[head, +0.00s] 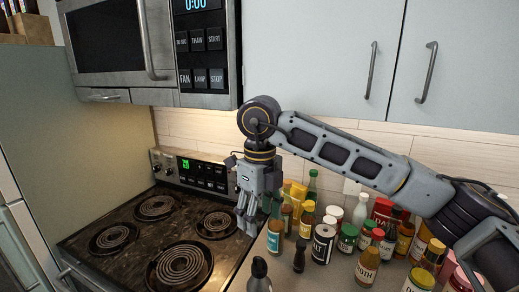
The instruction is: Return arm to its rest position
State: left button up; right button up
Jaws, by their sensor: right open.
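My right arm (345,155) reaches in from the right side of the head view, above the bottles on the counter. My right gripper (247,212) hangs fingers down over the right edge of the coil stove (135,222). It is open, and I see nothing held in it. The fingertips are close to a small bottle with a blue label (275,235), but I cannot tell whether they touch it. My left gripper is not in view.
Several bottles and jars, including a dark jar (322,243), crowd the counter right of the stove. A microwave (108,40) hangs above the stove. Pale cabinets (310,60) with two handles are behind the arm. The burners (180,266) look empty.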

jog(key=shift+r+p, duration=2.25)
jog(key=shift+r, duration=0.25)
jog(key=shift+r+p, duration=0.5)
jog(key=shift+p, duration=0.05)
jog(key=shift+f, duration=0.1)
